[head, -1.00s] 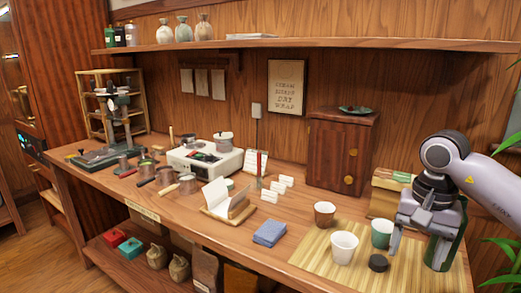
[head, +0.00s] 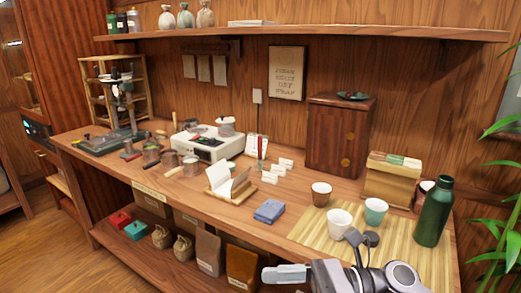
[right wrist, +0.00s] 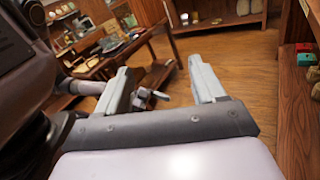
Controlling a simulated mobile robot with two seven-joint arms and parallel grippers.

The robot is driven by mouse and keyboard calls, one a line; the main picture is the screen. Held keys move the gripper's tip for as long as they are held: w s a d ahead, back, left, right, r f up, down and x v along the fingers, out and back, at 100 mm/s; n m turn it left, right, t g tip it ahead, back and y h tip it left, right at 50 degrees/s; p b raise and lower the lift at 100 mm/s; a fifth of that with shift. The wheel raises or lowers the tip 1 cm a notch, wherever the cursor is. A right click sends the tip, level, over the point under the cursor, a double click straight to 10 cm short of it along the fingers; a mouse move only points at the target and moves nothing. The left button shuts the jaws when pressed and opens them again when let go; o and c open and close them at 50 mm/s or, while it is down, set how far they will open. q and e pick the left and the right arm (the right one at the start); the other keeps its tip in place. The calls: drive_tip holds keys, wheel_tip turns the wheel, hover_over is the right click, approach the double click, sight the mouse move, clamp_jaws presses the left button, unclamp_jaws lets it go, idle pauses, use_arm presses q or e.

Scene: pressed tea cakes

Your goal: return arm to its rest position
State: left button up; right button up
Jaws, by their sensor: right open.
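My right gripper (head: 286,273) is at the bottom of the head view, in front of the counter's front edge and pointing left. In the right wrist view its two fingers (right wrist: 160,84) stand apart with nothing between them; the wooden floor and furniture show beyond. My left gripper is not in view. A dark green bottle (head: 433,212) stands upright at the right end of the bamboo mat (head: 313,226), clear of my gripper. My right wrist and forearm cover the front of the mat.
A white cup (head: 339,223), a green cup (head: 376,211) and a brown cup (head: 321,194) stand on the mat. A small dark round piece (head: 372,239) shows close behind my wrist. A blue folded cloth (head: 269,210) lies left of the mat. Floor (head: 75,262) is open at lower left.

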drive_tip(key=w+d+f+m+t+h, duration=0.1)
drive_tip(key=d+f+m+t+h, duration=0.35)
drive_tip(key=m+t, duration=0.85)
drive_tip(key=w+d+f+m+t+h, duration=0.1)
drive_tip(key=d+f+m+t+h, duration=0.35)
drive_tip(key=m, duration=1.55)
drive_tip(key=s+d+f+m+g+h, duration=0.3)
drive_tip(key=s+f+m, duration=0.3)
drive_tip(key=f+m, duration=0.2)
drive_tip(key=s+d+f+m+g+h+p, duration=0.1)
drive_tip(key=s+d+f+m+g+h, duration=0.2)
drive_tip(key=s+d+f+m, duration=0.2)
wheel_tip(320, 180, down, 4)
drive_tip(key=s+m, duration=0.2)
drive_tip(key=m, duration=0.2)
drive_tip(key=shift+s+h, duration=0.3)
drive_tip(key=shift+h, duration=0.1)
